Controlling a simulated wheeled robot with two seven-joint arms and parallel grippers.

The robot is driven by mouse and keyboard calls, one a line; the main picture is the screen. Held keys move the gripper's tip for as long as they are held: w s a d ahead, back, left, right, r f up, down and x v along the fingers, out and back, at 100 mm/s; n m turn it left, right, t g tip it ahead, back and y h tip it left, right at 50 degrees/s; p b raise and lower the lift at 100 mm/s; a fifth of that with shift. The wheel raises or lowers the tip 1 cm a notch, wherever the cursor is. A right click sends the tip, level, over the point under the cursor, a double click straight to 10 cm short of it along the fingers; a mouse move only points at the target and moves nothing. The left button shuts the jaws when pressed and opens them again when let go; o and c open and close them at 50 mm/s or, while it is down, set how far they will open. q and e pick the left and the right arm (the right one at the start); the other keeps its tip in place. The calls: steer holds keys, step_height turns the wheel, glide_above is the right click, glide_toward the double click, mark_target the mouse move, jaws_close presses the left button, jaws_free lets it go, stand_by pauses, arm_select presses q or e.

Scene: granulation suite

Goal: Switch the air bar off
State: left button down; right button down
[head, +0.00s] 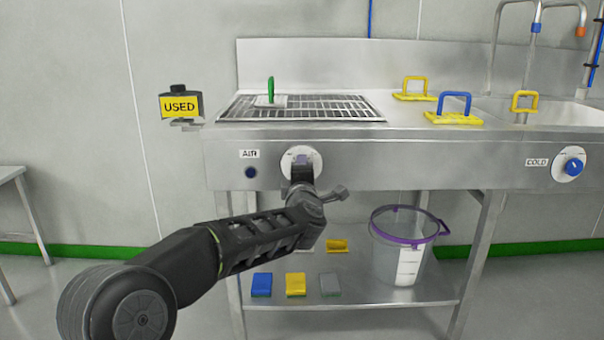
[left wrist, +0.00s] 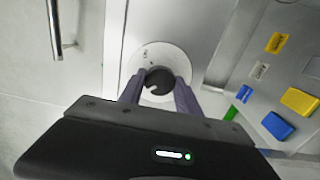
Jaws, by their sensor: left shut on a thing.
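The AIR label (head: 249,154) is on the steel front of the sink bench, with a small dark blue round fitting (head: 250,172) below it. To their right is a round white dial plate (head: 288,158), partly covered by my left gripper (head: 302,165). In the left wrist view the plate (left wrist: 144,55) carries a dark round knob (left wrist: 160,79). The left gripper's fingers (left wrist: 160,92) lie on either side of this knob, shut on it. The dial's markings are too small to read. My right gripper is in neither view.
A COLD label (head: 537,162) and blue knob (head: 573,167) are at the right. A drain grate (head: 330,108) and handled yellow pads (head: 454,118) lie on top. A USED holder (head: 180,105) is left; a clear bucket (head: 398,255) and sponges (head: 295,284) are on the shelf.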

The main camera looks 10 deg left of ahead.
arm_select(q)
steer(key=c, duration=0.9)
jaws_free()
steer(key=shift+o, duration=0.2)
steer(key=p+v, duration=0.1)
steer(key=v, duration=0.6)
steer(key=shift+s, duration=0.4)
steer(key=shift+d, duration=0.15)
